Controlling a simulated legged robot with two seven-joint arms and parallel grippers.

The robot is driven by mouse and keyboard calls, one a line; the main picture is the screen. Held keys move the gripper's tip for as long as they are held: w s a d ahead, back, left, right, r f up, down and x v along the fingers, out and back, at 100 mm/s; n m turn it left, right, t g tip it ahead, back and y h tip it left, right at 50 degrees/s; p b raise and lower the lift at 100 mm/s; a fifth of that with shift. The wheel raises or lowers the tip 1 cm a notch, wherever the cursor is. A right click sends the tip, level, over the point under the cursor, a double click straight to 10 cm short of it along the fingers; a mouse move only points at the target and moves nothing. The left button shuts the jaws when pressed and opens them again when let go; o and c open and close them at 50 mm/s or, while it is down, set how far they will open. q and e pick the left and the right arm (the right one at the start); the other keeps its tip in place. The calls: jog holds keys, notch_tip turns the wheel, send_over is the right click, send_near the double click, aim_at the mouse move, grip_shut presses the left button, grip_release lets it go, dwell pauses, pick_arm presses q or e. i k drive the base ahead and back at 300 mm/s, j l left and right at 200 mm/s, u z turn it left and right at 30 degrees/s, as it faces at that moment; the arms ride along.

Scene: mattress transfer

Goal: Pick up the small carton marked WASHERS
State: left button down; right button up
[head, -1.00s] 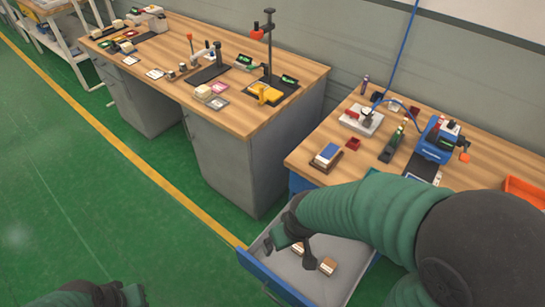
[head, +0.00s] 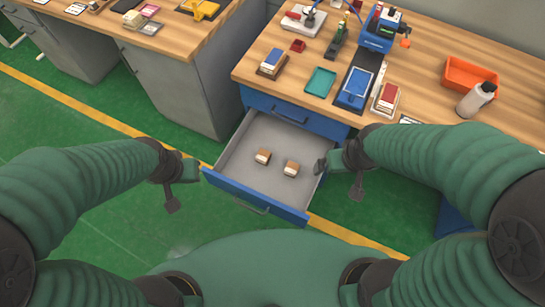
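Two small brown cartons with pale labels lie apart in the open drawer (head: 238,165): a left carton (head: 263,156) and a right carton (head: 291,168). The print is too small to read, so I cannot tell which is marked WASHERS. My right gripper (head: 339,178) is open and empty, fingers apart, at the drawer's right side, to the right of the right carton. My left gripper (head: 182,187) is open and empty, outside the drawer's left front corner. Neither gripper touches a carton.
The blue drawer front (head: 255,197) and side walls surround the cartons. The drawer floor around the cartons is bare.

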aim_at(263, 156)
jog(key=j, duration=0.65)
jog(key=i+j, duration=0.1)
jog(key=j, duration=0.5)
jog(key=i, duration=0.45)
jog(key=j+u, duration=0.05)
